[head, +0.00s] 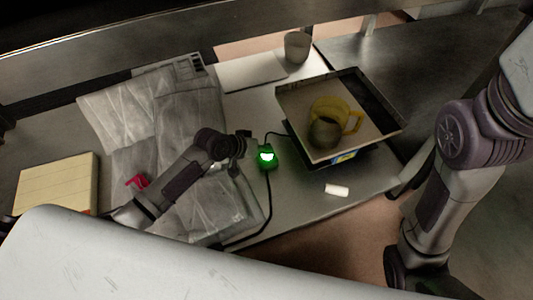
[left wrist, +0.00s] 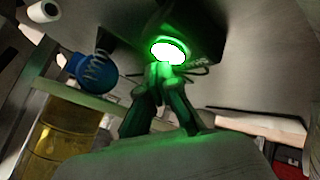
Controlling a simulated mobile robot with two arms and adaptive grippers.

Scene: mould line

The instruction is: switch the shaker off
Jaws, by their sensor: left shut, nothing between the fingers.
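The shaker (head: 387,125) is a tray-topped unit at the right of the white table. A yellow jug (head: 335,112) with dark contents stands on its tray. A cable links it to a small switch box with a glowing green button (head: 266,156). The lit button also shows in the left wrist view (left wrist: 168,51). My left gripper (head: 256,149) is shut and empty. Its fingertips (left wrist: 163,72) are right at the button's edge; I cannot tell whether they touch it. My right arm shows at the right, but its gripper is out of view.
A white cylinder (head: 337,190) lies in front of the shaker. Crumpled plastic sheeting (head: 150,125), a yellow pad (head: 58,184) and a red clip-like item (head: 137,181) are on the left. A grey cup (head: 297,47) stands at the back. A dark cable runs forward from the switch.

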